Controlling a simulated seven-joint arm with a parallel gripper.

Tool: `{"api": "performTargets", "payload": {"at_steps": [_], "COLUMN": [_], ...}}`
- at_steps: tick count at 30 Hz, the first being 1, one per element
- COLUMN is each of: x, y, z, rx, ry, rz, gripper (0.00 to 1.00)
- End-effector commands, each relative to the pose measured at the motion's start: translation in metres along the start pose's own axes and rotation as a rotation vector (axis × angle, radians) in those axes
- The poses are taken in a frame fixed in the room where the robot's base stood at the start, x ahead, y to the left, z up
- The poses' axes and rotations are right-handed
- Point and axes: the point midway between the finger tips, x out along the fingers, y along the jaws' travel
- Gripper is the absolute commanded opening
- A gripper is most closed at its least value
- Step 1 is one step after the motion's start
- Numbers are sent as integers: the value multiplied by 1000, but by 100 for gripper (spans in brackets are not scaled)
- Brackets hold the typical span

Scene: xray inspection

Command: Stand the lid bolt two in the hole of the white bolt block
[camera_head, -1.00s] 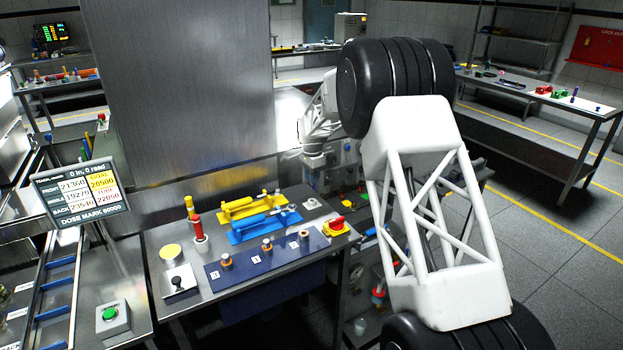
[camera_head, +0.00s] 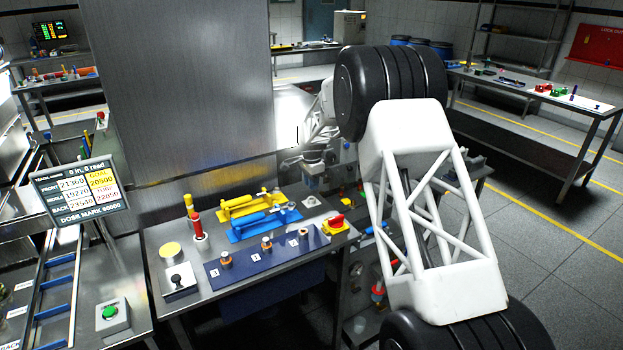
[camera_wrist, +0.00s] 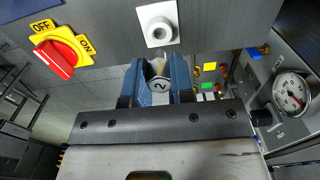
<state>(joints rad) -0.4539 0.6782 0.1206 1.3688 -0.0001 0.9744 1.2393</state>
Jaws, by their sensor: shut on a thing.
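The lid bolt two (camera_wrist: 158,86), its round end marked "2", is between the blue fingers of my gripper (camera_wrist: 158,72) in the wrist view. My gripper is shut on it. The white bolt block (camera_wrist: 158,27), with a round raised hole, lies just beyond the fingertips, apart from the bolt in the picture.
A red switch on a yellow plate (camera_head: 336,223) stands close to the block; it also shows in the wrist view (camera_wrist: 57,52). A dark blue strip (camera_head: 245,268) with small posts and yellow and blue clamps (camera_head: 240,206) lie left. A gauge (camera_wrist: 291,93) is at right.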

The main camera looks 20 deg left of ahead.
Motion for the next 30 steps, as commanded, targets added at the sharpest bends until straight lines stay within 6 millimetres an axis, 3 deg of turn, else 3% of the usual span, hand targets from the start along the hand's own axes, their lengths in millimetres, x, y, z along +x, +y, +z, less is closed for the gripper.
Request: {"api": "performTargets", "payload": {"at_steps": [12, 30], "x": [22, 25], "y": [0, 0], "z": [0, 0], "rx": [0, 0], "ry": [0, 0], "rz": [0, 0], "gripper": [0, 0]}}
